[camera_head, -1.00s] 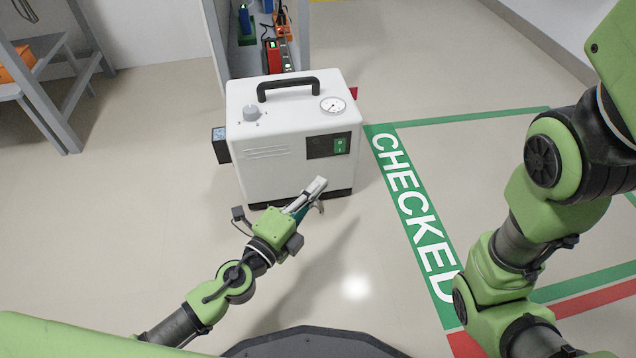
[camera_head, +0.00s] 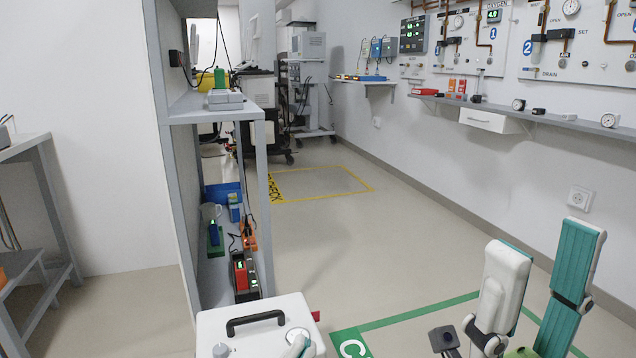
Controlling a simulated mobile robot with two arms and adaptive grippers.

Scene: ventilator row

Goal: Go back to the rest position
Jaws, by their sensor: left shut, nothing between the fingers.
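The white ventilator unit (camera_head: 230,323) stands on the floor at the bottom centre; its black handle and top show, its lower front is cut off by the picture edge.
A grey shelf rack (camera_head: 262,200) with chargers and small devices stands behind the unit. A green-outlined floor area (camera_head: 420,315) lies to its right, a yellow-outlined one (camera_head: 372,190) farther back. A wall shelf (camera_head: 540,117) runs along the right. The middle floor is clear.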

